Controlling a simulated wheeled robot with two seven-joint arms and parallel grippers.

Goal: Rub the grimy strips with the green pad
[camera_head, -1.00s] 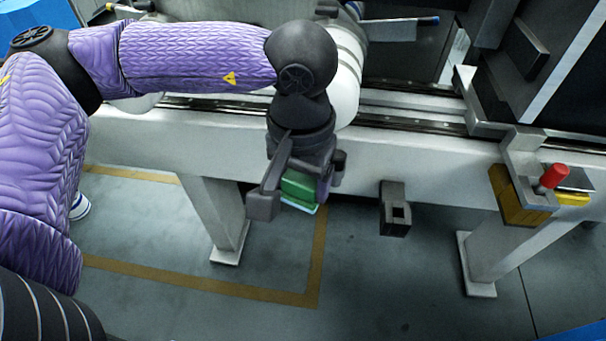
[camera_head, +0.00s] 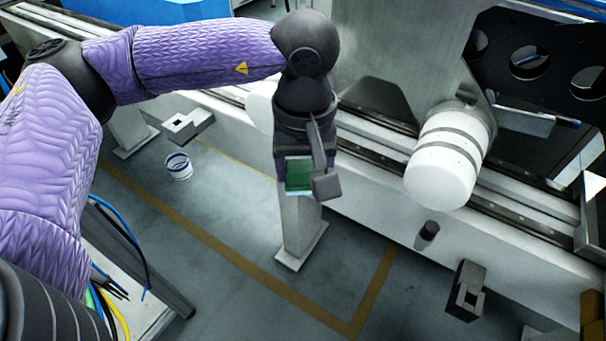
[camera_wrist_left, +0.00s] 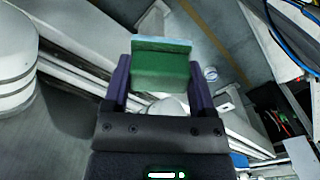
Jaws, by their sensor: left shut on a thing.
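The green pad (camera_head: 299,173) has a pale blue face and is held between the fingers of my left gripper (camera_head: 310,178). The pad also shows in the left wrist view (camera_wrist_left: 162,66), between the two fingers of the left gripper (camera_wrist_left: 161,82). The pad is in the air in front of the machine's pale beam, touching nothing else that I can see. I cannot make out any grimy strips in these views. My right gripper is not in view.
A long pale machine bed with rails (camera_head: 385,165) runs behind the gripper. A white cylinder (camera_head: 447,158) juts out to the right. A white and blue cup-like container (camera_head: 179,167) stands on the floor. Cables (camera_head: 118,240) hang at the lower left.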

